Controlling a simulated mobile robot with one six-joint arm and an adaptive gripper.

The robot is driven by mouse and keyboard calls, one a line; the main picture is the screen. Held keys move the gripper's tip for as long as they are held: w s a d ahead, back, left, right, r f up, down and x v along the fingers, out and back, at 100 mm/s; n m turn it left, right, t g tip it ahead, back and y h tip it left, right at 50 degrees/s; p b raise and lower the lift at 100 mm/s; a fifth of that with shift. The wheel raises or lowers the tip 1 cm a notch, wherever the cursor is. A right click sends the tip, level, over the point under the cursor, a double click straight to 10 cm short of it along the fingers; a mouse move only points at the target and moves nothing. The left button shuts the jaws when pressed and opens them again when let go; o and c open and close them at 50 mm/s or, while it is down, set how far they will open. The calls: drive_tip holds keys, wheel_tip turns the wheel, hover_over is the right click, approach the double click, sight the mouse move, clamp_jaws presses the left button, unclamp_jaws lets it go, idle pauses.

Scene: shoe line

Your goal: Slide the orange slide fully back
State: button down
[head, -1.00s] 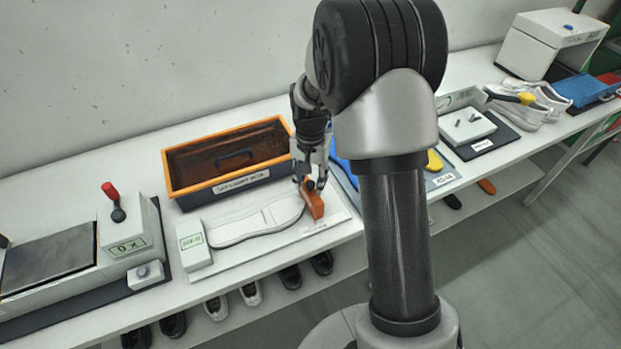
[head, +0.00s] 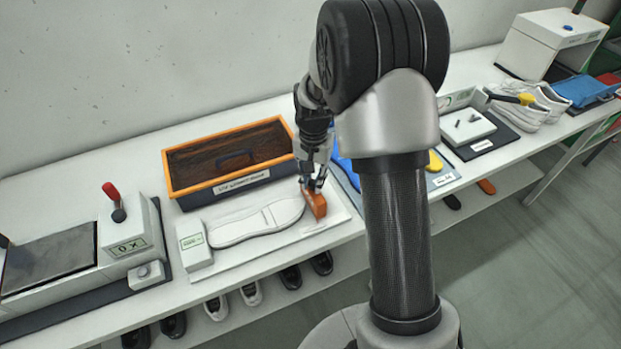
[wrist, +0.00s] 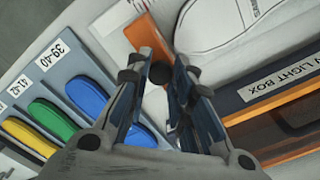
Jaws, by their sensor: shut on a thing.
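The orange slide (head: 317,204) is a small upright block at the right end of a white board (head: 290,240), close to the heel of a white shoe sole (head: 256,222). It also shows in the wrist view (wrist: 149,42), partly covered by the fingers. My gripper (head: 313,183) reaches down to the slide from above and behind. The exact contact is partly hidden.
An orange-rimmed box (head: 180,187) stands behind the sole. A white block (head: 193,245) stands at the board's left end. Blue, green and yellow insoles (wrist: 88,98) lie in a tray to the right. Shoes sit on a shelf below.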

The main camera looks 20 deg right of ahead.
drive_tip(key=d+p, duration=0.1)
drive_tip(key=d, duration=0.4)
drive_tip(key=shift+w+d, duration=0.15)
drive_tip(key=shift+d, duration=0.2)
drive_tip(key=c, duration=1.4)
unclamp_jaws()
drive_tip(key=shift+d, duration=0.15)
drive_tip(key=shift+o, duration=0.2)
wheel_tip(320, 180, up, 12)
